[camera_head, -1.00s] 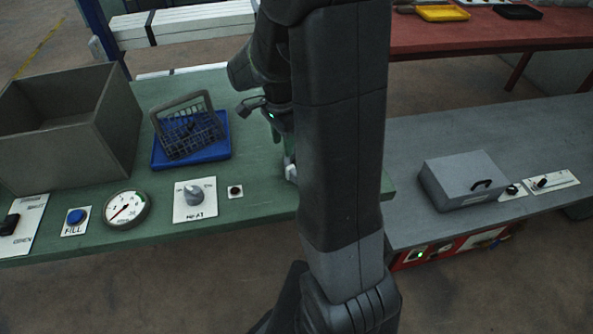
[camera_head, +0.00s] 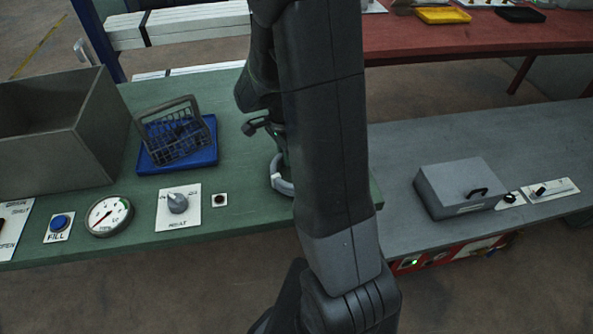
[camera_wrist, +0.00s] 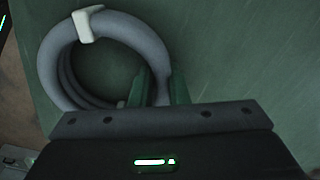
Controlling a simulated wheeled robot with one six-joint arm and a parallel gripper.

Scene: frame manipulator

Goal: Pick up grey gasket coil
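The grey gasket coil (camera_wrist: 50,60) is a thick ring of several loops with a white clip (camera_wrist: 88,22) on its upper left part. It is at the upper left in the wrist view, over the green table. In the head view, part of the coil (camera_head: 279,186) shows left of my arm near the table's right end; the rest is hidden. My gripper's green fingers (camera_wrist: 160,88) stand on either side of the coil's right strand, with little or no gap showing. I cannot tell whether they press on it. The gripper body hides the coil's lower right part.
On the green table (camera_head: 240,215) are a grey bin (camera_head: 95,130), a wire basket (camera_head: 178,135) on a blue tray (camera_head: 205,158), a gauge (camera_head: 109,215) and a heat knob (camera_head: 178,203). A grey table (camera_head: 420,145) on the right bears a grey lidded box (camera_head: 460,190).

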